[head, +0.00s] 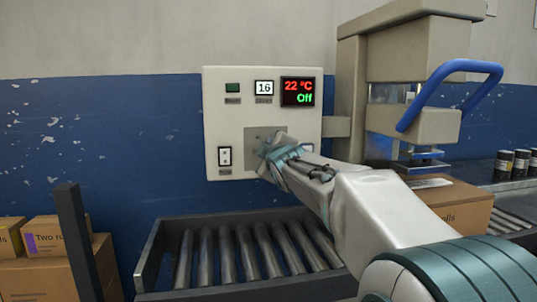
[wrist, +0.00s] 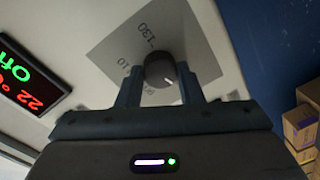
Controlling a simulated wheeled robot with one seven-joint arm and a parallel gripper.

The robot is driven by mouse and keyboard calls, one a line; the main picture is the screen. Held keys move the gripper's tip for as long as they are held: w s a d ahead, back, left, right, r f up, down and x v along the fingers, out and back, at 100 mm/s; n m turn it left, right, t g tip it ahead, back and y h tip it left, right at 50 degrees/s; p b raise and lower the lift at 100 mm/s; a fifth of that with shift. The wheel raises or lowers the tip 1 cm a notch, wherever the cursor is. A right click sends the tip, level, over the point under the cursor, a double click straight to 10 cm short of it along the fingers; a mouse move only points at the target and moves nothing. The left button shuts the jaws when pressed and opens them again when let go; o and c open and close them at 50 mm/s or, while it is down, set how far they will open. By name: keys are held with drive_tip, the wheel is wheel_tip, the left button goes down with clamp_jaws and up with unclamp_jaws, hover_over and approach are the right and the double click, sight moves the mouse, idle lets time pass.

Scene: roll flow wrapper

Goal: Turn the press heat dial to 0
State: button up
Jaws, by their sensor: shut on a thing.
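The heat dial (wrist: 158,66) is a dark round knob on a grey plate (wrist: 118,45) with printed numbers, 130 among them. A short white mark shows on its face, toward the lower right in the wrist view. My gripper (wrist: 160,76) has one finger on each side of the knob and is shut on it. In the head view my gripper (head: 271,153) reaches the grey plate on the white control panel (head: 225,120) and hides most of the dial. The display (head: 298,92) reads 22 °C and Off.
The panel also carries a green button (head: 232,87), a counter showing 16 (head: 264,87) and a switch (head: 225,156). A roller conveyor (head: 235,250) runs below. The press with a blue handle (head: 450,90) stands at right, above a cardboard box (head: 455,205).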

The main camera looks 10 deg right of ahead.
drive_tip(key=o, duration=1)
drive_tip(key=shift+c, duration=0.2)
drive_tip(key=s+p, duration=0.2)
drive_tip(key=s, duration=1.1)
drive_tip(key=shift+s+r, duration=0.4)
drive_tip(key=shift+d, duration=0.1)
